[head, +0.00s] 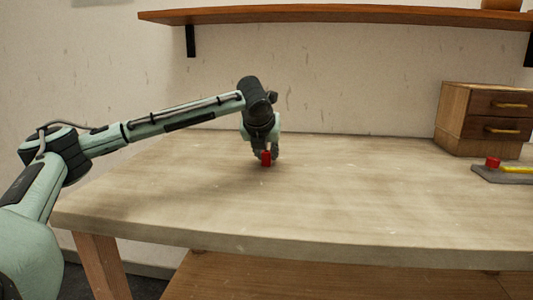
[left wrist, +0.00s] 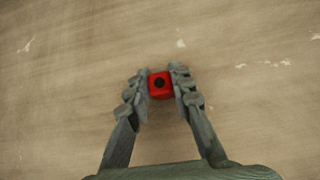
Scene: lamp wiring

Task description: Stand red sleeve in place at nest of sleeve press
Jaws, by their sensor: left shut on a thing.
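The red sleeve (head: 266,158) is a small red piece near the back middle of the table in the head view. My left gripper (head: 267,152) points down at it and is shut on it. In the left wrist view the sleeve (left wrist: 160,84) shows a squarish red top with a dark round hole, held between the two fingertips of my left gripper (left wrist: 160,85). I cannot tell whether the sleeve touches the table. A grey base with a red piece and a yellow bar (head: 518,170) stands at the right edge, partly cut off; it may be the sleeve press. Its nest cannot be made out.
A wooden drawer box (head: 453,134) stands at the table's back right. A wooden shelf (head: 330,15) hangs on the wall above. The table top (head: 330,205) is bare between my left gripper and the grey base.

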